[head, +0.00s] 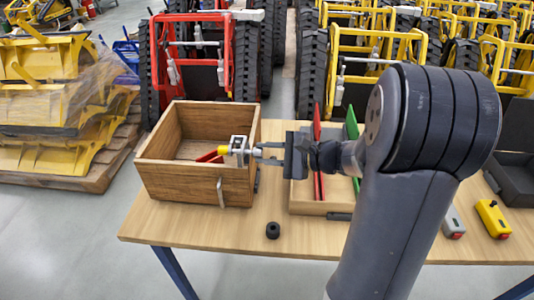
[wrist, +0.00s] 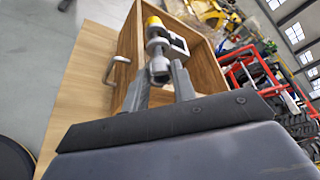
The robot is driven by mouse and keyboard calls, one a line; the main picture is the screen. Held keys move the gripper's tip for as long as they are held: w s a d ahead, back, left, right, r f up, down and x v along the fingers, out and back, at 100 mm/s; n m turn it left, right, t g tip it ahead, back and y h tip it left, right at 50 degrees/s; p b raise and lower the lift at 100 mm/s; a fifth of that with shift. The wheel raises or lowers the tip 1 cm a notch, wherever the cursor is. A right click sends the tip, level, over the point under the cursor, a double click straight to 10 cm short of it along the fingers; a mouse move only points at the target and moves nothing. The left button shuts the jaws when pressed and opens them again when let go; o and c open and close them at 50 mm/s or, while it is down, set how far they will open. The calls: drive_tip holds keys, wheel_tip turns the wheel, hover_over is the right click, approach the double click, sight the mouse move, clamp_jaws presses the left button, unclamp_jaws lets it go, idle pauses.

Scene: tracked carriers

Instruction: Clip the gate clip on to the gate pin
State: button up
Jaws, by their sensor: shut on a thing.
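My gripper (head: 268,153) is shut on a silver clevis-shaped piece with a yellow end, which I take as the gate clip (head: 238,149). The clip is held level above the right part of the wooden box, yellow end pointing left. The wrist view shows the clip (wrist: 172,46) between the gripper's fingers (wrist: 162,75), its yellow end away from me. I cannot make out a gate pin with certainty. A grey metal handle (head: 220,192) stands out from the box front below the clip; it also shows in the wrist view (wrist: 115,70).
The open wooden box (head: 165,183) holds a red piece (head: 208,157). A yellow device (head: 493,219) and a grey one lie at right.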

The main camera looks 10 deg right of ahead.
drive_tip(key=shift+w+a, duration=0.1)
drive_tip(key=shift+a, duration=0.2)
drive_tip(key=o, duration=1.1)
drive_tip(key=b+v, duration=0.1)
drive_tip(key=v, duration=1)
drive_tip(key=shift+f, duration=0.1)
drive_tip(key=shift+a, duration=0.1)
drive_tip(key=x, duration=1)
drive_tip(key=shift+w+a+p, duration=0.3)
drive_tip(key=shift+p, duration=0.1)
drive_tip(key=shift+d, duration=0.2)
